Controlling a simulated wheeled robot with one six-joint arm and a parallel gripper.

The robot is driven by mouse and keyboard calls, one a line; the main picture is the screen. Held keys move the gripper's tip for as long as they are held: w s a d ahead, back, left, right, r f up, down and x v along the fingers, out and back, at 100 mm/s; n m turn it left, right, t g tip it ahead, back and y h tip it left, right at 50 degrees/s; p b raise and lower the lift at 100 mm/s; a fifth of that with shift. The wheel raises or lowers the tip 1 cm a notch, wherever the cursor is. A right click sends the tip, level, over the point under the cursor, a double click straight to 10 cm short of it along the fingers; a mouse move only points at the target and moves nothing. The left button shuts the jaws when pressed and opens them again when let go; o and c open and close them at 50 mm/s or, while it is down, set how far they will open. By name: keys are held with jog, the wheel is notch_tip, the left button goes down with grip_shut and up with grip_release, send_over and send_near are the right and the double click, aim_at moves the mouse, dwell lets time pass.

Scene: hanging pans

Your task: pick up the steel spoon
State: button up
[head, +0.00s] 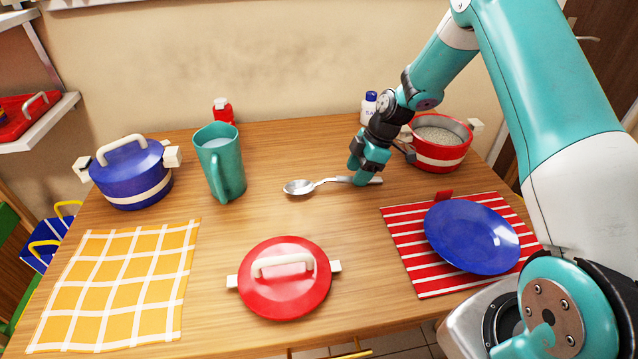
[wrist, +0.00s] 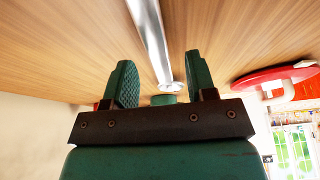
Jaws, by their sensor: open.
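The steel spoon (head: 317,185) lies on the wooden table, its bowl to the left and its handle running right under my gripper (head: 360,173). In the wrist view the spoon's handle (wrist: 152,40) runs down from the top edge between the two fingers of my gripper (wrist: 158,78). The fingers are apart, one on each side of the handle, with a visible gap to each. The gripper points down at the table, low over the handle, and partly hides it in the head view. I cannot tell whether the fingertips touch the table.
A red pot (head: 440,155) stands close behind and right of the gripper, with a white bottle (head: 369,107) behind. A teal mug (head: 219,165) stands left of the spoon. In front are a red lid (head: 285,290) and a blue plate (head: 470,236). Bare table surrounds the spoon.

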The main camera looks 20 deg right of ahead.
jog(key=shift+x, duration=0.95)
jog(key=shift+c, duration=0.2)
grip_shut()
notch_tip(320, 180, up, 20)
